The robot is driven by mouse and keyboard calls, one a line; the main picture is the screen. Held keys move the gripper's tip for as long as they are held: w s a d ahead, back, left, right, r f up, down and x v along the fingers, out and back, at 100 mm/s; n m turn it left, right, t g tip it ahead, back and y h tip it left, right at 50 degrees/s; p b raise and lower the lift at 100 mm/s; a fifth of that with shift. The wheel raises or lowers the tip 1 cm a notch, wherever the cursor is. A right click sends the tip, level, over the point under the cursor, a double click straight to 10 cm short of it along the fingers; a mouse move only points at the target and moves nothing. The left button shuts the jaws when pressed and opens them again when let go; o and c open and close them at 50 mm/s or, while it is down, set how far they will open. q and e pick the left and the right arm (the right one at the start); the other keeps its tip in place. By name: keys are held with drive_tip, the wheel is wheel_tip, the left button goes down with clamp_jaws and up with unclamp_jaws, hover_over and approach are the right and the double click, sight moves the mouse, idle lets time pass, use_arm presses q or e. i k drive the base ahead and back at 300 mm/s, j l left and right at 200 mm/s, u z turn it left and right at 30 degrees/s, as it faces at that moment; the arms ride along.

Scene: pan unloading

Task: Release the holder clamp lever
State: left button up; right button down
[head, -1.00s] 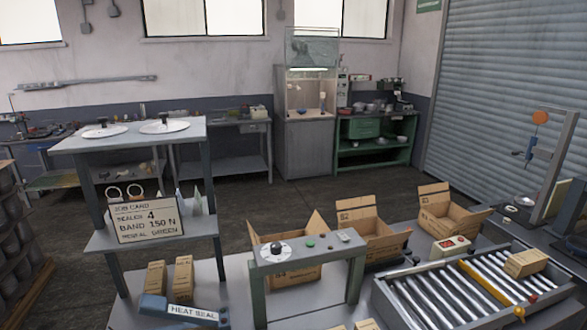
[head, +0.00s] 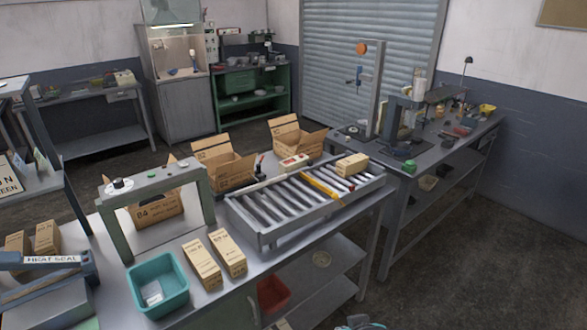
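A tall upright stand (head: 376,90) with an orange disc (head: 361,48) at its top is on the bench at the right in the head view. A grey press-like fixture (head: 395,118) stands just right of it. No holder clamp lever can be made out clearly at this distance, so its position cannot be told. Neither of my grippers can be identified in view. A small pale, teal-tinged part cut off by the bottom edge is too little to name.
The right bench (head: 418,152) also carries small bins and a lamp. A roller conveyor (head: 262,228), cartons (head: 227,252), a teal bin (head: 158,284) and a green-grey frame (head: 112,222) occupy the nearer table. Open floor (head: 490,270) lies at the lower right.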

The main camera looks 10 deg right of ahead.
sight(258, 166)
drive_tip(key=l, duration=0.1)
drive_tip(key=i+l+u, duration=0.3)
drive_tip(key=l, duration=0.35)
drive_tip(key=i+l+u, duration=0.2)
drive_tip(key=l, duration=0.2)
drive_tip(key=i+l+u, duration=0.15)
drive_tip(key=l, duration=0.2)
drive_tip(key=i+l+u, duration=0.15)
drive_tip(key=l, duration=0.25)
drive_tip(key=l+u, duration=0.15)
drive_tip(key=l, duration=0.25)
drive_tip(key=i, duration=0.55)
